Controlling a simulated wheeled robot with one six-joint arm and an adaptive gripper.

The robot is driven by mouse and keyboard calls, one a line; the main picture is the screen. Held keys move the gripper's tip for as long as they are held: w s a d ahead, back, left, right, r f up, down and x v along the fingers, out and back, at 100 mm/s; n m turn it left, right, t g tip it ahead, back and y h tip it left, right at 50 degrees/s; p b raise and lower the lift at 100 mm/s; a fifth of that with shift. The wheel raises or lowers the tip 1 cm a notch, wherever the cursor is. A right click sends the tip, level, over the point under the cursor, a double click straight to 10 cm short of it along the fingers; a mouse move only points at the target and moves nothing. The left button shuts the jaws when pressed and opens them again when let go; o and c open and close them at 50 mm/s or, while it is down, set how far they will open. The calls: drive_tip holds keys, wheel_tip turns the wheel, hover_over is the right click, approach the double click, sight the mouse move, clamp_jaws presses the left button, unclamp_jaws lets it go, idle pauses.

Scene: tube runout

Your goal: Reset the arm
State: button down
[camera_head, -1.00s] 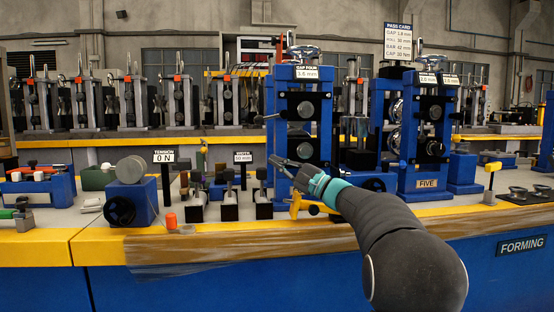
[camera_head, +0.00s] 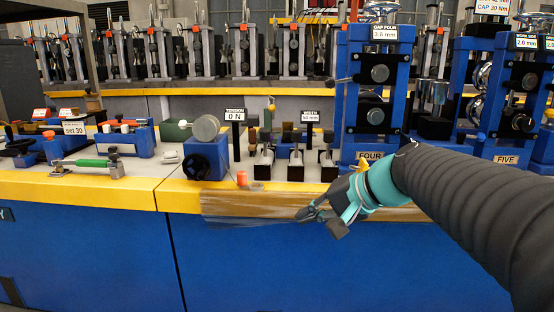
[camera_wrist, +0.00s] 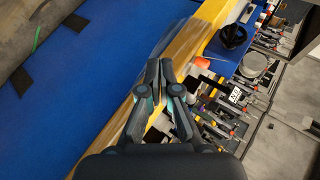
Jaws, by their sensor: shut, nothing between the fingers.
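My gripper (camera_head: 322,216) is at the end of my arm, which reaches in from the right in the head view. It is in front of the bench's yellow front edge, over the clear wrap hanging there. In the wrist view my gripper (camera_wrist: 167,66) has its two fingers together with nothing between them. Behind and above it in the head view stands the blue FOUR stand (camera_head: 368,156), with the blue FIVE stand (camera_head: 506,160) to its right, partly behind my arm.
The yellow bench edge (camera_head: 100,194) runs across the front above blue panels. An orange cap (camera_head: 242,178), a tension unit (camera_head: 208,158), small black clamps (camera_head: 264,165) and a green-handled tool (camera_head: 88,163) stand on the bench. The space before the blue panels is clear left of my gripper.

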drive_tip(key=s+d+f+n+h+p, duration=0.2)
drive_tip(key=s+d+f+h, duration=0.2)
drive_tip(key=s, duration=0.5)
drive_tip(key=s+d+f+n+h+p, duration=0.2)
drive_tip(key=s+d+f+n+h, duration=0.1)
drive_tip(key=s, duration=0.7)
drive_tip(key=shift+s+d+f+h, duration=0.15)
drive_tip(key=shift+d+f+h, duration=0.7)
drive_tip(key=shift+d, duration=0.4)
